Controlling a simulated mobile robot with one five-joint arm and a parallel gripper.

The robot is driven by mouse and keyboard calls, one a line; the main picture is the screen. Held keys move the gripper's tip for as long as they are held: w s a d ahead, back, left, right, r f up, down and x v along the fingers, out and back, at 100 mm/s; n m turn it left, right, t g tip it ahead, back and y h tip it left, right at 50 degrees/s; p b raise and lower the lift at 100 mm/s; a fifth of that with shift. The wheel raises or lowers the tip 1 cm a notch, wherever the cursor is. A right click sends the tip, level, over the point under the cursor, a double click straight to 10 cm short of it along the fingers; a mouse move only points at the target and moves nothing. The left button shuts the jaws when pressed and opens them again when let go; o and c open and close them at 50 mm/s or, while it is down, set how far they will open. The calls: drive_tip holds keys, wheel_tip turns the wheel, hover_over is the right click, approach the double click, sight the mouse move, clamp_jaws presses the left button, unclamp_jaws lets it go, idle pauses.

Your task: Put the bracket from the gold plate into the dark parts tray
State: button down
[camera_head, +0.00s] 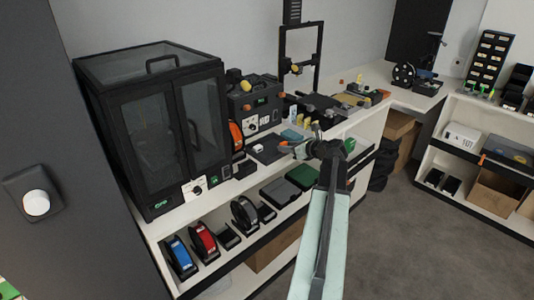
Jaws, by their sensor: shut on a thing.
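My gripper (296,149) is at the end of my pale green arm, above the white counter and pointing left. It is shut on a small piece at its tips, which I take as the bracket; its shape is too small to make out. A dark flat tray (268,157) lies on the counter just left of the gripper, with a small white block on it. It looks like the parts tray. A gold-toned plate (352,98) lies farther back on the counter, partly crowded by small parts.
A black glazed cabinet (150,130) stands at the left of the counter, with a dark machine (252,104) beside it. A tall black frame (301,58) rises behind the gripper. Spools and bins fill the shelf below (222,240). Open floor (420,230) lies to the right.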

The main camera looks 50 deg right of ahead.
hover_over(262, 149)
drive_tip(key=s, duration=0.4)
drive_tip(key=shift+w+a+f+b, duration=0.15)
drive_tip(key=shift+w+f+b, duration=0.05)
drive_tip(key=shift+f+b, duration=0.2)
drive_tip(key=f+b, duration=0.4)
drive_tip(key=shift+w, duration=0.2)
drive_tip(key=shift+r+p, duration=0.2)
drive_tip(key=shift+p, duration=0.1)
drive_tip(key=shift+f, duration=0.2)
drive_tip(key=c, duration=1)
unclamp_jaws()
drive_tip(key=shift+c, duration=0.2)
drive_tip(key=shift+r, duration=0.1)
